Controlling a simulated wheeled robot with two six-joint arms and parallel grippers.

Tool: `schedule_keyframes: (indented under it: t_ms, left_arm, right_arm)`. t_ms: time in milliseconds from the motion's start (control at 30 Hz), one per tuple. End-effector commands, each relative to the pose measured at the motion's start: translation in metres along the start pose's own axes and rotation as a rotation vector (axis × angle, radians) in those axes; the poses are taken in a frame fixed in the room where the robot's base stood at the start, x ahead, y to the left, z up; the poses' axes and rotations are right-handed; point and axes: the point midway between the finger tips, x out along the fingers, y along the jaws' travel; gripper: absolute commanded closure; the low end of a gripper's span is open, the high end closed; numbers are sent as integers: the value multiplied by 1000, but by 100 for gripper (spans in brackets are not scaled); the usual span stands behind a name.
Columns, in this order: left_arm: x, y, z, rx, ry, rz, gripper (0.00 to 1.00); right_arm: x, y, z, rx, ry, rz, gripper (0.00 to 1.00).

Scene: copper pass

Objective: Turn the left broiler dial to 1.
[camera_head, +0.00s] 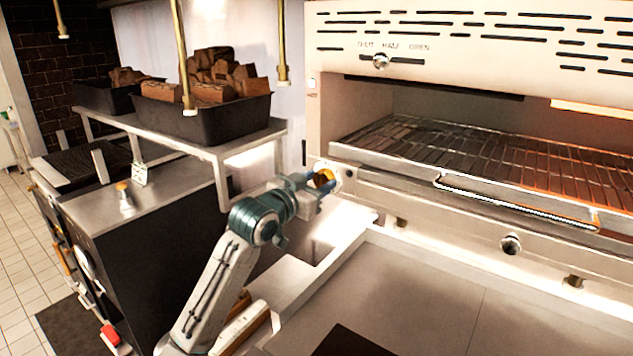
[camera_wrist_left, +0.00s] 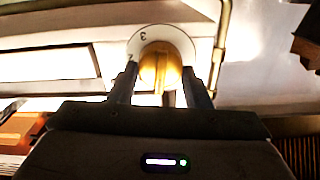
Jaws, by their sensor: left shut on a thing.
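The left broiler dial (camera_head: 325,177) is a brass knob on the front left corner of the broiler (camera_head: 360,190), below the rack. My left gripper (camera_head: 316,187) reaches it from the left and is shut on it. In the left wrist view the brass dial (camera_wrist_left: 160,68) sits between the two dark fingers of my left gripper (camera_wrist_left: 160,84). A pale round plate (camera_wrist_left: 137,46) with numerals lies behind the dial. A 3 is readable and another mark at its left is hard to read. The dial's pointer is not clear. My right gripper is not in view.
A wire rack (camera_head: 430,150) with a front handle bar (camera_head: 510,205) juts out above the dial's level. Another knob (camera_head: 510,244) is further right. A shelf (camera_head: 225,147) with dark wood bins (camera_head: 215,122) stands left. A steel counter (camera_head: 420,290) lies below.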

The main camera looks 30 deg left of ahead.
Motion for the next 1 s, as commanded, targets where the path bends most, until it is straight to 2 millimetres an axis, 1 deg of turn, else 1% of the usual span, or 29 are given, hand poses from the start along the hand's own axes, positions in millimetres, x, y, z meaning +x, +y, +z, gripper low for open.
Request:
schedule_keyframes:
  t_ms: [200,600,800,1000]
  left_arm:
    - [0,1,-1,174,1,0,79]
    - [0,3,0,517,1,0,79]
    - [0,3,0,639,1,0,79]
    - [0,3,1,714,1,0,79]
  right_arm:
    - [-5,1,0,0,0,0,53]
    - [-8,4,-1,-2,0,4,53]
    - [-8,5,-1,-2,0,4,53]
    - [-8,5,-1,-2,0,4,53]
